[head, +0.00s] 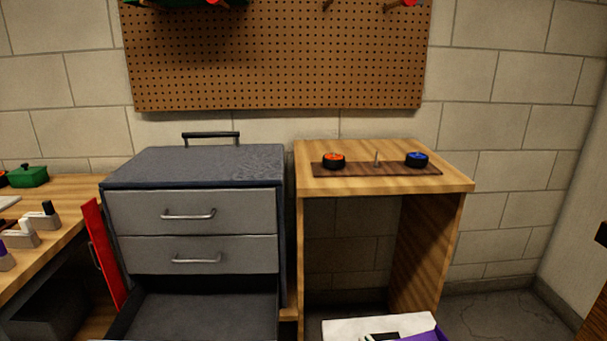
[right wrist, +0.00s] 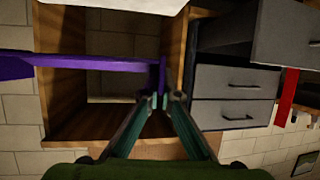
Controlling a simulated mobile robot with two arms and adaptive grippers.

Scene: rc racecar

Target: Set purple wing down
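The purple wing (right wrist: 80,65) stretches from the left edge of the right wrist view to an upright end plate near the middle. My right gripper (right wrist: 158,101), with green fingers, is closed on that end plate and appears to hold the wing in front of the open wooden stand. In the head view, a small part of the purple wing (head: 428,337) shows at the bottom edge, and the right gripper is not clearly visible. My left gripper is in neither view.
The wooden stand (head: 385,150) carries a dark strip (head: 390,169) with an orange wheel (head: 333,160), a peg (head: 377,157) and a blue wheel (head: 416,159). A grey drawer cabinet (head: 190,255) stands left, its bottom drawer (head: 200,315) open. A red panel (head: 103,255) stands beside it.

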